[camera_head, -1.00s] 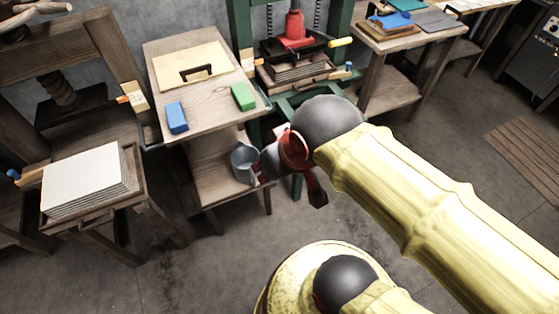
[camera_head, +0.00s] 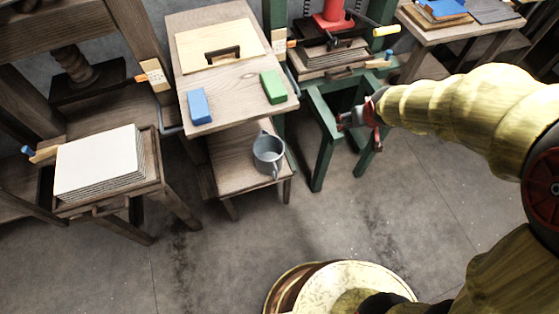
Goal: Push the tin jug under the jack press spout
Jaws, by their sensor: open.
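The tin jug (camera_head: 266,160), grey with a handle on its near side, stands upright on the lower wooden shelf (camera_head: 230,150) of the small table, near the shelf's right end. The jack press (camera_head: 335,12), with a red jack and green frame, stands to the right and behind. A stack of boards (camera_head: 322,58) lies under the jack. I cannot clearly make out the spout. My gripper (camera_head: 358,118) has red fingers and is open and empty, right of the jug and apart from it, in front of the press's green legs.
A blue block (camera_head: 199,105) and a green block (camera_head: 273,86) lie on the table top above the jug. The floor (camera_head: 330,220) in front is clear.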

